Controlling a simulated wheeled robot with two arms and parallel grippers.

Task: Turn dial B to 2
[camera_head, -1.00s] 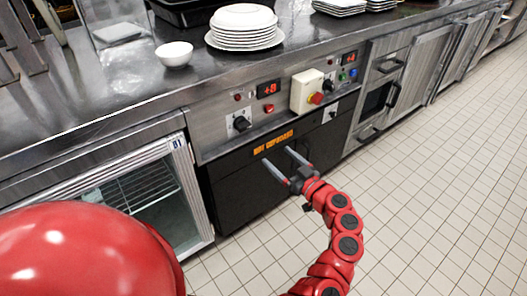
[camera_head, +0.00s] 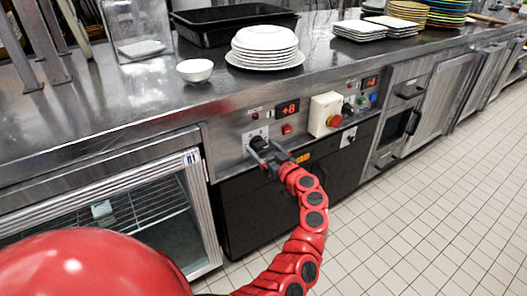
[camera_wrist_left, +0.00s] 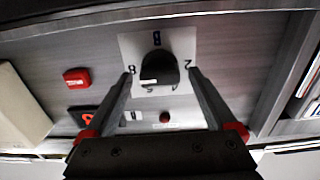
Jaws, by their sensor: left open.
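A black dial knob (camera_head: 258,142) sits on a pale plate on the steel control panel, below the left red display. In the left wrist view the dial knob (camera_wrist_left: 158,68) shows close up, with small marks around it and a white patch at its lower edge. My left gripper (camera_head: 264,149) is at this knob, open. In the left wrist view its fingers (camera_wrist_left: 162,74) reach to either side of the knob, with gaps visible; I cannot tell if they touch it. Its letter is not readable. Another black knob (camera_head: 347,109) is farther right. My right gripper is not in view.
A beige box with a red button (camera_head: 326,113) sticks out right of the dial. Red displays (camera_head: 289,108) are on the panel. White plates (camera_head: 265,46) and a bowl (camera_head: 195,70) stand on the counter above. A glass-fronted fridge (camera_head: 120,212) is at left. The tiled floor (camera_head: 440,200) is clear.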

